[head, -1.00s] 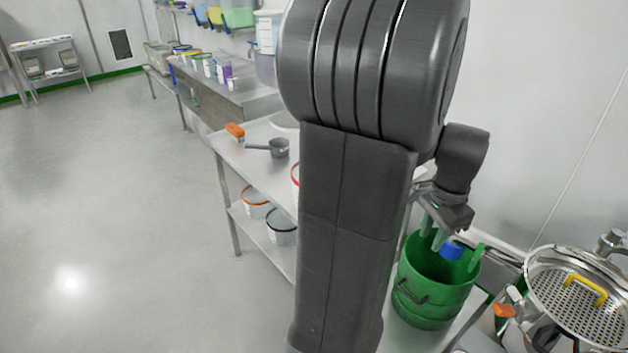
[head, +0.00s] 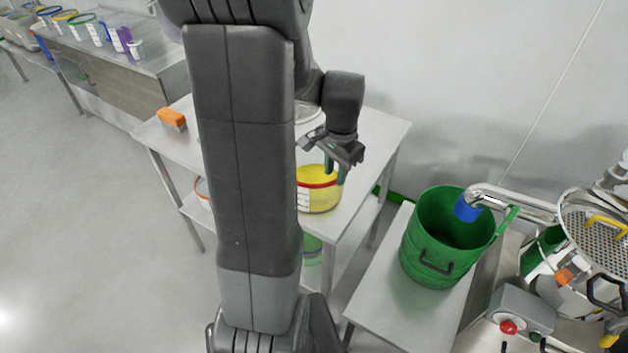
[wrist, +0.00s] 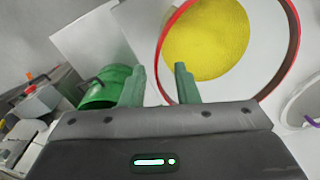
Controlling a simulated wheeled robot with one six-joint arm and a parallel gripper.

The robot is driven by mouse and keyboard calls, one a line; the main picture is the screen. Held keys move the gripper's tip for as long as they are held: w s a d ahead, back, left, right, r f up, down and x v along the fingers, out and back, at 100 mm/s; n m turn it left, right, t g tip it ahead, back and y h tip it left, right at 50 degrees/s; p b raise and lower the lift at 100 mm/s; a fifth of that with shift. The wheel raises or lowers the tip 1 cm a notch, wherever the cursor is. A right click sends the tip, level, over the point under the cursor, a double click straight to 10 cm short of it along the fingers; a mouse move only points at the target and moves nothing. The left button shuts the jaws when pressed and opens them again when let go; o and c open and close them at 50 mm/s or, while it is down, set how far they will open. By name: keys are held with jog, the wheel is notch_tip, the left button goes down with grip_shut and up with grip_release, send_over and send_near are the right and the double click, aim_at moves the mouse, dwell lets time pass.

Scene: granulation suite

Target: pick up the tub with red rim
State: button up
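The tub with the red rim (head: 319,193) stands on the steel table near its front right corner, holding yellow material. My arm hides its left part in the head view. In the wrist view its red rim (wrist: 294,62) is a large ring around the yellow contents, up and right of my fingers. My gripper (head: 336,172) is open and empty, above the tub's back right side in the head view. In the wrist view the two green fingers (wrist: 160,84) stand apart, the right one overlapping the lower left of the rim. I cannot tell whether it touches.
A green bucket (head: 425,247) stands on a lower table to the right, with a blue-ended metal pipe (head: 510,203) over it. An orange-handled brush (head: 171,118) lies on the table's left.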

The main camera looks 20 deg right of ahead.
aim_at(334, 194)
jog(key=shift+w+d+f+p, duration=0.15)
jog(key=shift+f+p, duration=0.1)
jog(key=shift+f, duration=1.55)
jog(key=shift+w+a+f+p, duration=0.1)
jog(key=shift+f+p, duration=0.15)
jog(key=shift+f, duration=1.5)
grip_shut()
